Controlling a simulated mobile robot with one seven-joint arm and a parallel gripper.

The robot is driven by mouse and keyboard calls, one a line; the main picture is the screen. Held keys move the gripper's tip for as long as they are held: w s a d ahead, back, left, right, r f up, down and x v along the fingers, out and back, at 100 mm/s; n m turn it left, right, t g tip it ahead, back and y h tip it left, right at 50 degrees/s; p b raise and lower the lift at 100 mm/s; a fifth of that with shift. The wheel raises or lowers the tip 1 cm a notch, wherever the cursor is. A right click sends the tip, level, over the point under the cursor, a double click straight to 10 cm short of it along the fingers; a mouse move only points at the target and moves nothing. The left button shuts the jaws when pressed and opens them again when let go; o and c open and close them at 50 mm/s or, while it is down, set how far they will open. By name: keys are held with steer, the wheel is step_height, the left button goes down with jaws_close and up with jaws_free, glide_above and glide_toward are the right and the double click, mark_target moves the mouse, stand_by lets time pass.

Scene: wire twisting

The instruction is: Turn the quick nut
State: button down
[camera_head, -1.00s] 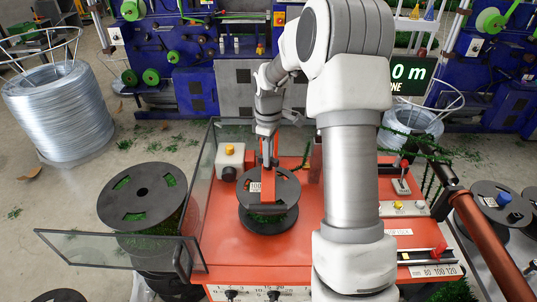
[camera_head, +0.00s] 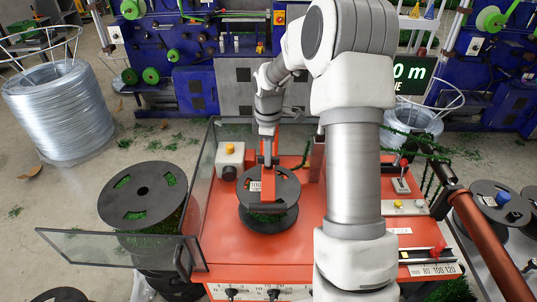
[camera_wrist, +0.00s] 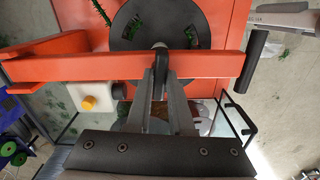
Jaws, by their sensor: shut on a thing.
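My gripper (camera_head: 268,158) reaches down behind the red bar (camera_head: 268,184) that lies over the black reel (camera_head: 268,218) on the red machine. In the wrist view, my two fingers (camera_wrist: 159,70) converge at the middle of the red bar (camera_wrist: 205,66). They are shut on a small dark grey piece, the quick nut (camera_wrist: 160,46), at the reel's centre. The fingers hide much of the nut, and its turn angle cannot be told. The reel (camera_wrist: 125,30) shows behind the bar. A black handle (camera_wrist: 255,60) sits at the bar's right end.
A clear guard panel (camera_head: 115,248) swings out at the machine's front left. A box with a yellow button (camera_head: 229,149) stands left of the bar. A stack of black reels (camera_head: 143,193) is on the left. A dark red rail (camera_head: 490,245) crosses the right side.

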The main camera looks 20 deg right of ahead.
steer(key=c, duration=0.8)
jaws_free()
steer(key=shift+r, duration=0.1)
step_height(320, 180, up, 17)
steer(key=shift+r, duration=0.15)
